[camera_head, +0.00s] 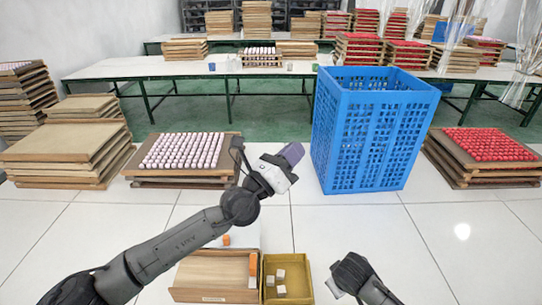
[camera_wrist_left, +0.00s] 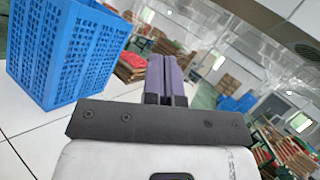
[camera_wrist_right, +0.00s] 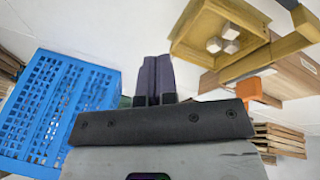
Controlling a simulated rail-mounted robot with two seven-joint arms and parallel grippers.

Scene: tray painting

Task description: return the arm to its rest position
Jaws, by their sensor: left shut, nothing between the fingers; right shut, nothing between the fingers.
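My left gripper (camera_head: 292,153) is raised above the floor between the tray of pale pieces and the blue crate, with its arm reaching up from the lower left. Its purple fingers are pressed together and empty, as the left wrist view (camera_wrist_left: 167,78) also shows. My right gripper (camera_wrist_right: 155,78) has its dark fingers closed together with nothing between them. In the head view only its wrist shows at the bottom, right of the small box, and its fingertips cannot be made out.
A blue crate (camera_head: 324,150) stands right of the left gripper. A tray of pale pieces (camera_head: 133,168) lies on stacked boards at left; red pieces (camera_head: 487,144) lie at right. A wooden tray (camera_head: 205,270) and a yellow box (camera_head: 303,290) with white cubes sit in front. Open floor lies at right.

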